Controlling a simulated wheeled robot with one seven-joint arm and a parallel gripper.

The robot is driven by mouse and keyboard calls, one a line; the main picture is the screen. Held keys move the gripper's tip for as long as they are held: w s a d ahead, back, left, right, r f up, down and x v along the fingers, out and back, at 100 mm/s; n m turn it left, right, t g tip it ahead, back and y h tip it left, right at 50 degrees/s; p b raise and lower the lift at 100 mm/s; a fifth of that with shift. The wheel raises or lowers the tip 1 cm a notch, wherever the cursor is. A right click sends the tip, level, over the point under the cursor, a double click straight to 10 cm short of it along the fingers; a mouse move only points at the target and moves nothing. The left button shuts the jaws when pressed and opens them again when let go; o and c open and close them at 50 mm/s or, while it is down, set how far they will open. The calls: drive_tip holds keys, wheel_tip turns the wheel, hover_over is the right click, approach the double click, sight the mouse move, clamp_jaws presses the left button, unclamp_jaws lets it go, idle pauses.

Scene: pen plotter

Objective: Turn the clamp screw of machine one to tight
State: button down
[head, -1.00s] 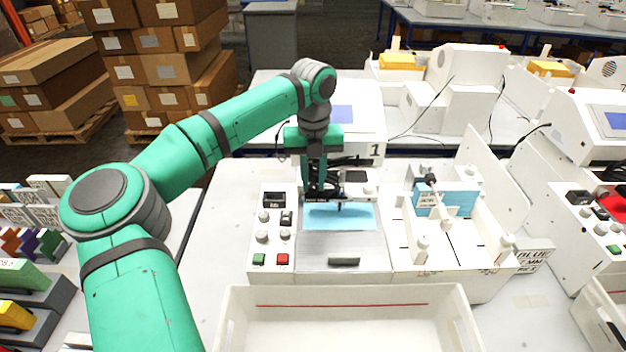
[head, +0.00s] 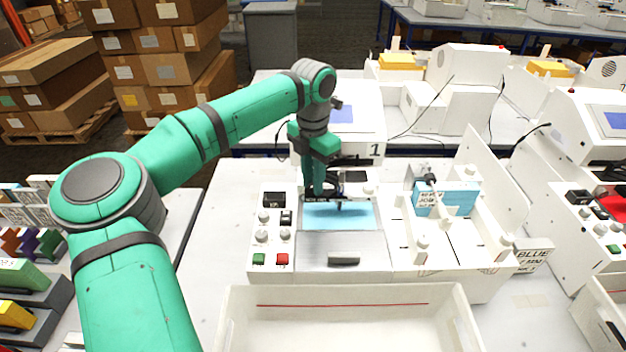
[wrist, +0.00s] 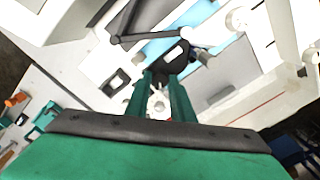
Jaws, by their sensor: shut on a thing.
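Machine one (head: 345,254), marked "1", stands in the middle of the head view, with a blue sheet (head: 360,217) on its bed. A dark pen carriage (head: 354,176) sits over the sheet's far edge, a thin dark tip below it. My gripper (head: 325,193) reaches down at the left of the carriage. In the wrist view its two green fingers (wrist: 164,76) are close together at the dark carriage (wrist: 178,52). They are shut on the clamp screw, which they hide, so its turn cannot be read.
A control panel with knobs and green and red buttons (head: 282,259) lies left of the bed. A white tray (head: 345,294) stands in front. A fixture with a blue block (head: 460,197) is at the right. Boxes (head: 165,70) are stacked behind left.

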drive_tip(key=shift+m, duration=1.2)
drive_tip(key=c, duration=1.5)
unclamp_jaws()
drive_tip(key=shift+c, duration=0.2)
wheel_tip(320, 180, up, 11)
drive_tip(key=shift+f, duration=0.1)
